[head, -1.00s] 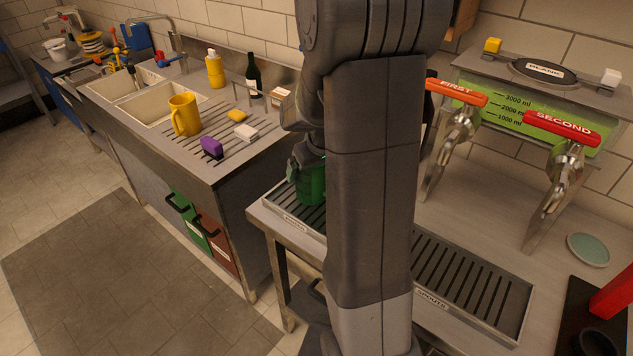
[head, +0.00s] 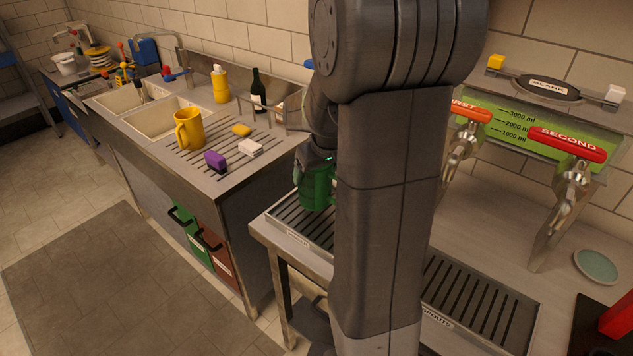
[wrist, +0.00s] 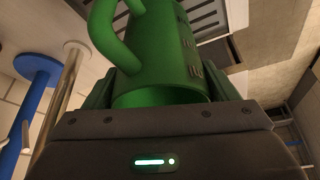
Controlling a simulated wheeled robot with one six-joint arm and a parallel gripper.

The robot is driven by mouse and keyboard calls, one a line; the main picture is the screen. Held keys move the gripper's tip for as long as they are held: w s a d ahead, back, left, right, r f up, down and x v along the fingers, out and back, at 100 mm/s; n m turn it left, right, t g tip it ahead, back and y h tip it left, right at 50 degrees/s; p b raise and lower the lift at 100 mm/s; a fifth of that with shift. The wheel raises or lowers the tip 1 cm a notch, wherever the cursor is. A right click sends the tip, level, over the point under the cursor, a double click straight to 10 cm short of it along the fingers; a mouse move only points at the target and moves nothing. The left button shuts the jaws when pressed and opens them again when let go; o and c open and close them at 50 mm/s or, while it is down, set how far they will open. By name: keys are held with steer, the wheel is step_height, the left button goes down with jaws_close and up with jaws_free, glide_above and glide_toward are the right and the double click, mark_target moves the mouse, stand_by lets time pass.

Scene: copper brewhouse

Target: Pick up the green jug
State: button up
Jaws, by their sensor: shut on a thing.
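The green jug (head: 317,192) is in my gripper (head: 318,168), over the left drip tray (head: 290,229). My arm hides its right part in the head view. In the wrist view the jug (wrist: 160,50) fills the space between the fingers, with its handle (wrist: 105,35) on the left and faint markings on its right side. My gripper (wrist: 160,90) is shut on it. I cannot tell whether the jug's base touches the tray.
Two taps, with an orange handle (head: 470,111) and a red handle (head: 567,144), stand at the right above the right drip tray (head: 480,300).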

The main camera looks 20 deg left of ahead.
steer(key=s+d+b, duration=0.2)
steer(key=s+d, duration=1)
steer(key=d, duration=0.1)
steer(key=shift+d, duration=0.2)
steer(key=shift+f, duration=0.1)
stand_by(0.3)
